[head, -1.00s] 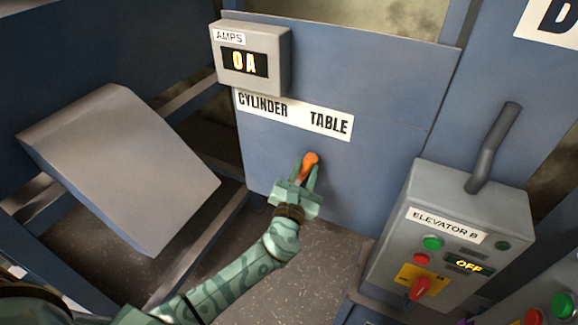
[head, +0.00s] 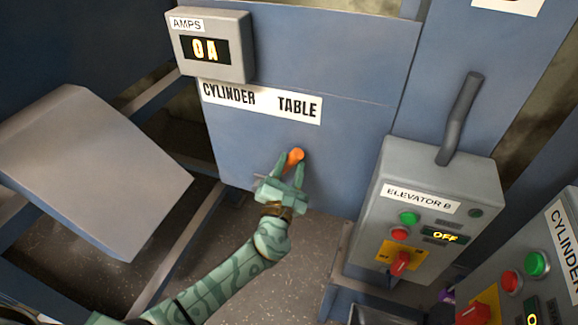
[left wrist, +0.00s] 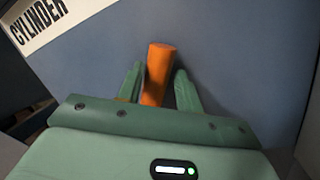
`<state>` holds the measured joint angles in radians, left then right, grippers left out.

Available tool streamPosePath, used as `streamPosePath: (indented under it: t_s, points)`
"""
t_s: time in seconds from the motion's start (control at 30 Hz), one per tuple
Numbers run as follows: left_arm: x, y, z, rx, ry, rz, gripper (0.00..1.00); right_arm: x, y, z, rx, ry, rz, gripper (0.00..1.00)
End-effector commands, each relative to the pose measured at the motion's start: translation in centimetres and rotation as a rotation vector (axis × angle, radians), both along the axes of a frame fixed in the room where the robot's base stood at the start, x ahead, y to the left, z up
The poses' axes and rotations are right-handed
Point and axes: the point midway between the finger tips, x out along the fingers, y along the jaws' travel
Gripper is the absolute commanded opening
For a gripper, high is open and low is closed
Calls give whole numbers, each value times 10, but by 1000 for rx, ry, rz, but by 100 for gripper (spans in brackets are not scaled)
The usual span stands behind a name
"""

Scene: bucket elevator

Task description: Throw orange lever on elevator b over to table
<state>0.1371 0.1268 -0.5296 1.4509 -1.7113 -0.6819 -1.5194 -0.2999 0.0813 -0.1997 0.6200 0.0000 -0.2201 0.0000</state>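The orange lever (head: 295,157) sticks out of the blue panel below the word TABLE on the CYLINDER / TABLE label (head: 262,102). My left gripper (head: 290,168) is at the lever, its two green fingers spread on either side of it. In the left wrist view the orange lever (left wrist: 158,72) stands between the fingers of my left gripper (left wrist: 158,85), with narrow gaps beside it; I cannot tell whether either finger touches it. The lever's base is hidden behind the gripper. My right gripper is not in view.
The AMPS display (head: 210,47) reads 0A above the label. The ELEVATOR B box (head: 425,212) reads OFF and has a dark grey handle (head: 460,120) above it. Another control box (head: 540,265) stands at the lower right. A grey slanted plate (head: 85,175) is at left.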

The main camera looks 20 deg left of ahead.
Motion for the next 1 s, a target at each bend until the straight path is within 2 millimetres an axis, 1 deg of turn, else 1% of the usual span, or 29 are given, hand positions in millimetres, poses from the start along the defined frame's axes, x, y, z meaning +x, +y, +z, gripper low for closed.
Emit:
streamPosePath:
  t_s: [0.33,0.47,0.57,0.8,0.9,1.0]
  points:
    - [-1,1,0,-3,-1,1,49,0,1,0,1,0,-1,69]
    - [-13,0,-4,-3,1,1,49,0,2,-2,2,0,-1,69]
    - [-33,0,-9,-5,2,0,49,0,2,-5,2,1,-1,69]
    - [-98,-2,-24,-1,4,0,49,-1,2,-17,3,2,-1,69]
    - [-122,-3,-29,-2,3,-1,49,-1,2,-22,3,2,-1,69]
    - [-140,-3,-32,-2,3,0,49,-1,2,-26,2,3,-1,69]
